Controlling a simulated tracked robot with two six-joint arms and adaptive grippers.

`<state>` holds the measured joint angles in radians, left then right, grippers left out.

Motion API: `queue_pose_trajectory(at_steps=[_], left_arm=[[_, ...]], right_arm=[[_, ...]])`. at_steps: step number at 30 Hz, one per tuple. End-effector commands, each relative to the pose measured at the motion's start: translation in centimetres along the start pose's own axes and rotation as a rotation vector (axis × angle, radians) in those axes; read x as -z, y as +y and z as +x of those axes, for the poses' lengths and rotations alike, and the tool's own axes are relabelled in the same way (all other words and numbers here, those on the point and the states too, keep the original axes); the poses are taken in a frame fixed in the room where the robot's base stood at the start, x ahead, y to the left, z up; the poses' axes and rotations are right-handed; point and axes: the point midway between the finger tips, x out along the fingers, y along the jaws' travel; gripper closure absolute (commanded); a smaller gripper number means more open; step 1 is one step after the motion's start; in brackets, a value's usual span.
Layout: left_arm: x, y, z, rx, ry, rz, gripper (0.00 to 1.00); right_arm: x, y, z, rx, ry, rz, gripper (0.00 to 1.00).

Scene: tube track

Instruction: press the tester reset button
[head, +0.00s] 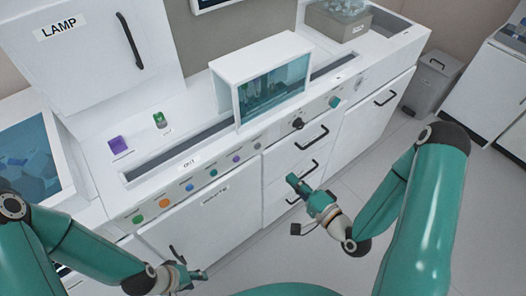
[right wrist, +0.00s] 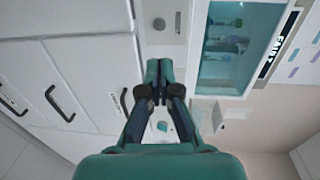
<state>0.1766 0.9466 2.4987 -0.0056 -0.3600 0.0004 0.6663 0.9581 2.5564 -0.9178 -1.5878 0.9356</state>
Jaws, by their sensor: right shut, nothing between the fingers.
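No label reading tester reset can be made out. A row of coloured buttons runs along the sloping front panel, from a green button (head: 137,219) and an orange button (head: 164,203) to blue, teal, purple and grey ones. Farther right on the panel are a black knob (head: 297,123) and a teal button (head: 335,102). My right gripper (head: 291,179) is shut and empty in front of the drawers; its shut tips (right wrist: 158,66) appear between the black knob (right wrist: 158,24) and the teal button (right wrist: 162,126) in the right wrist view. My left gripper (head: 193,276) is low in front of the lower cabinet.
A glass-fronted box (head: 262,65) stands on the white bench. A lamp cabinet (head: 95,55) is at the back left. Drawer handles (head: 311,138) protrude.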

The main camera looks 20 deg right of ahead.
Motion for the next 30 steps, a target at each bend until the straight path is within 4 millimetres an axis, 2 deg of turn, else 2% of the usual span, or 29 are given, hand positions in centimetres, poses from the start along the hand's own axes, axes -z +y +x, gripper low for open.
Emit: queue_pose_trajectory(at_steps=[8,12,22,24,30], left_arm=[[0.0,-0.4,1.1,0.0,0.0,0.0,0.6],[0.0,-1.0,2.7,0.0,0.0,0.0,0.6],[0.0,-2.7,7.5,0.0,0.0,0.0,0.6],[0.0,-2.4,6.7,0.0,-0.001,0.0,0.6],[0.0,-2.0,5.6,0.0,0.0,0.0,0.6]], right_arm=[[0.0,0.3,1.0,0.0,-0.004,-0.006,1.0],[-0.1,0.5,2.7,0.003,-0.005,-0.008,1.0],[-0.1,0.7,5.2,0.003,-0.003,-0.007,1.0],[-0.2,-0.1,6.6,0.001,-0.005,-0.005,1.0],[-0.1,-0.2,10.6,-0.001,-0.003,-0.003,1.0]])
